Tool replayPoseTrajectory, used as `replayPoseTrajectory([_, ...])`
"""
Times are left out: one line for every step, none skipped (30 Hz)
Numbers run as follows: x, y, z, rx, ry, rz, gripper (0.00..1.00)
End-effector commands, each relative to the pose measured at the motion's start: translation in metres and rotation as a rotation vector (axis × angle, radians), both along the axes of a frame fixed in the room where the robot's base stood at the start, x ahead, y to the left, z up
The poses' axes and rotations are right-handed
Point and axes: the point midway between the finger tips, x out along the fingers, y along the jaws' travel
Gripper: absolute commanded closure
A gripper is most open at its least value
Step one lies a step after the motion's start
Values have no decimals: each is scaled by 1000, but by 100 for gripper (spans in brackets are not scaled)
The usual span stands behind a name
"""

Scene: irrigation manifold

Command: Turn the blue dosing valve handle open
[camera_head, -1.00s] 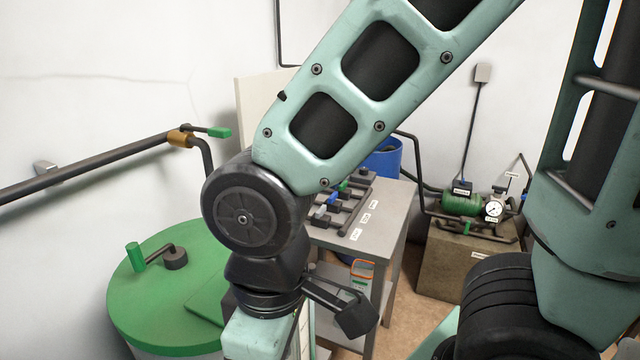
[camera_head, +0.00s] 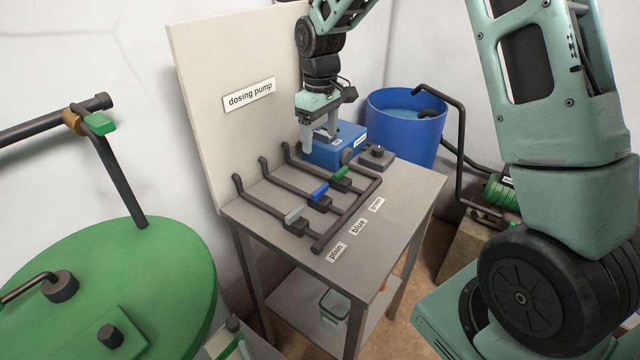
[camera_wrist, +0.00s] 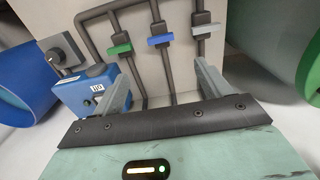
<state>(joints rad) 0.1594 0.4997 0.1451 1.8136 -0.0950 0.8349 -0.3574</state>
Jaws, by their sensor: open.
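The blue valve handle (camera_head: 320,191) is the middle one of three on the dark pipe manifold (camera_head: 345,215) on the grey bench. It lies crosswise to its pipe, as it also shows in the wrist view (camera_wrist: 160,41). A green handle (camera_head: 340,173) and a pale grey handle (camera_head: 294,216) flank it, also crosswise. My gripper (camera_head: 320,138) is open and empty above the back of the bench, beside the blue dosing pump box and apart from the handle. In the wrist view, my fingers (camera_wrist: 163,88) are spread and the blue handle lies beyond them.
The blue pump box (camera_head: 334,148) stands close by my fingers, before a pale backboard (camera_head: 205,95). Labels reading "plain" (camera_head: 336,252) and "blue" (camera_head: 358,227) lie along the bench front. A blue barrel (camera_head: 405,130) stands behind; a green tank (camera_head: 150,270) is at left.

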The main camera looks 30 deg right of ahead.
Motion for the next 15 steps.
replayPoseTrajectory([-2,1,-9,0,7,1,24])
replayPoseTrajectory([-1,1,-15,0,7,1,24])
replayPoseTrajectory([-1,1,-24,1,7,0,24])
replayPoseTrajectory([-2,1,-30,1,7,0,24])
replayPoseTrajectory([-2,1,-36,1,7,0,24])
replayPoseTrajectory([-2,1,-44,2,6,0,24])
replayPoseTrajectory([-2,1,-51,1,7,0,24])
replayPoseTrajectory([-1,1,-57,1,6,0,24])
replayPoseTrajectory([-2,2,-65,1,7,1,24])
replayPoseTrajectory([-2,2,-72,1,7,1,24])
replayPoseTrajectory([-2,2,-78,1,7,1,24])
replayPoseTrajectory([-2,2,-86,1,7,1,24])
replayPoseTrajectory([-2,2,-93,2,6,1,24])
replayPoseTrajectory([-2,2,-98,2,6,0,24])
replayPoseTrajectory([-2,1,-106,2,6,0,24])
